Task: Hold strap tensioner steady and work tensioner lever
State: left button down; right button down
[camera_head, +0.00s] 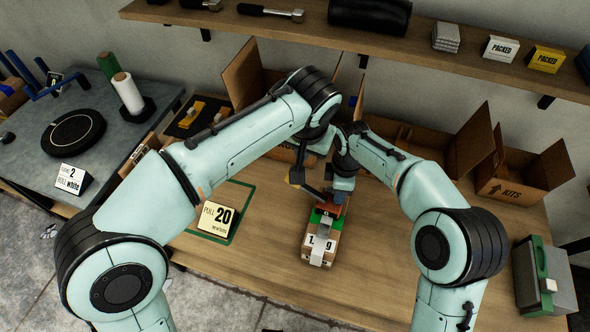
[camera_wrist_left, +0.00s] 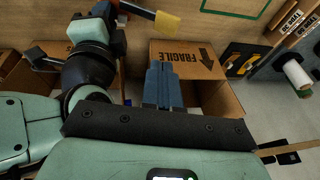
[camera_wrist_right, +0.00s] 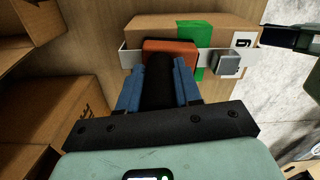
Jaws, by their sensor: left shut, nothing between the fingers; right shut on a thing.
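A cardboard parcel (camera_head: 318,245) with a green band and a white strap lies on the bench; it also shows in the right wrist view (camera_wrist_right: 215,28). An orange strap tensioner (camera_wrist_right: 170,50) sits on it. My right gripper (camera_wrist_right: 158,82) is shut on the tensioner's black handle (camera_wrist_right: 158,75), one blue finger each side. A dark lever with a yellow tip (camera_head: 297,178) sticks out to the left; the tip is near the top of the left wrist view (camera_wrist_left: 167,22). My left gripper (camera_wrist_left: 163,85) is shut and empty, apart from the lever. In the head view its fingers are hard to make out.
A metal buckle (camera_wrist_right: 228,63) sits on the white strap. A "PULL 20" card (camera_head: 216,217) stands left of the parcel. Open cartons (camera_head: 250,75) line the back, under a shelf (camera_head: 390,35). A green-and-grey device (camera_head: 542,275) stands at the right. The bench front is clear.

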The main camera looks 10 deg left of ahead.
pick_arm(q)
jog(key=shift+f, duration=0.1)
send_near(287, 176)
jog(key=w+f, duration=0.1)
jog(key=w+d+f, duration=0.1)
jog(key=f, duration=0.1)
jog(key=w+f, duration=0.1)
jog(key=f, duration=0.1)
jog(key=shift+d+f, duration=0.2)
jog(key=shift+d, duration=0.2)
jog(key=shift+a+f, duration=0.2)
jog(key=shift+f, duration=0.35)
jog(key=shift+a, duration=0.1)
jog(key=shift+w+a+f+g+h, duration=0.2)
jog(key=shift+a+f+g+h, duration=0.2)
jog(key=shift+a+f+h, duration=0.6)
jog(key=f+h, duration=0.1)
jog(key=a+f+h, duration=0.1)
jog(key=f, duration=0.1)
jog(key=shift+w+a+f+n, duration=0.1)
jog(key=shift+w+a+n, duration=0.1)
jog(key=shift+w+n, duration=0.1)
jog(key=shift+a+f, duration=0.1)
